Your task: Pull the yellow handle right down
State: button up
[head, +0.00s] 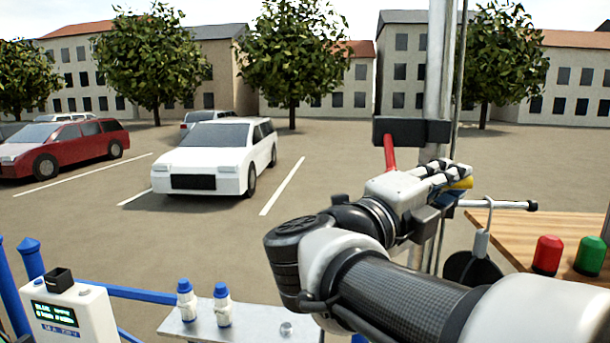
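The yellow handle (461,184) shows only as a small patch at the fingertips of my gripper (455,176). The rest of it is hidden behind the gripper, so its full angle cannot be made out. My gripper reaches in from the lower right and lies in front of the mast, pointing right. Its fingers overlap the yellow handle in the picture. I cannot tell whether they are closed on it or only beside it. A red handle (389,152) hangs down from a black block (405,131) on the mast, just above and left of my gripper.
The grey mast (435,75) stands behind my gripper. A horizontal rod (510,205) and hanging black weight (472,270) are to the right. A wooden top (520,235) holds red and green cylinders. Two blue-capped bottles (185,300) stand on a metal shelf, lower left.

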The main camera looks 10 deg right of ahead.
grip_shut()
jog(key=shift+f, duration=0.15)
notch_tip(320, 180, down, 30)
jog(key=b, duration=3)
jog(key=shift+f, duration=0.15)
jog(key=o, duration=0.6)
grip_release()
jog(key=shift+c, duration=0.2)
jog(key=v, duration=1.2)
